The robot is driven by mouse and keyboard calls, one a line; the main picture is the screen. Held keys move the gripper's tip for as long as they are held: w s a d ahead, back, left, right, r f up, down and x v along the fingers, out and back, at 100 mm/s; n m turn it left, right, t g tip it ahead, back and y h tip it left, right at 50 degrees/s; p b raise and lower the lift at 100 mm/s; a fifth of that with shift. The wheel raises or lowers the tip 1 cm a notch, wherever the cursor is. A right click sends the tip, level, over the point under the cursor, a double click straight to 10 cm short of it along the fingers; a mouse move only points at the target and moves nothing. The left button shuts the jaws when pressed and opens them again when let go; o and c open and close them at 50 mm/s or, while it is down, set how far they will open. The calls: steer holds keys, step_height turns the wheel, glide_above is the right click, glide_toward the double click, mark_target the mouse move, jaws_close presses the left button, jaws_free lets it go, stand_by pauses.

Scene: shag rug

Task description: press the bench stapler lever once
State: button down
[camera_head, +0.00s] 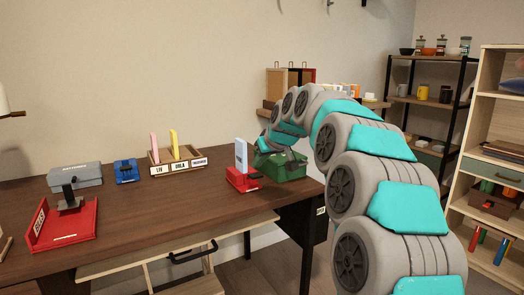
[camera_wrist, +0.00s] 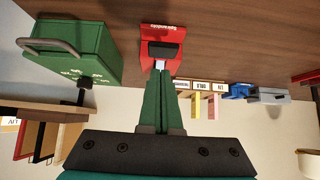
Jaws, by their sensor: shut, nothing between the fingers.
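I cannot tell for certain which item is the bench stapler. A small red device (camera_head: 241,180) with a pale upright piece stands near the right end of the desk. In the wrist view a red device (camera_wrist: 162,34) with a black block and lettering is just beyond my fingertips. My gripper (camera_wrist: 164,75) is shut and empty, its green fingers together and pointing at that device; contact cannot be told. In the head view my arm reaches in from the right. A larger red base (camera_head: 62,238) with a black upright part sits at the desk's left front.
A green box (camera_head: 283,168) with a handle stands close to the right of the small red device. The desk (camera_head: 150,210) is clear in the middle.

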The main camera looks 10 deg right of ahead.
mark_target(252, 178)
steer(key=shift+f, duration=1)
steer(key=shift+s+f+t+b, duration=0.2)
steer(key=shift+t+b, duration=0.1)
steer(key=shift+b, duration=0.5)
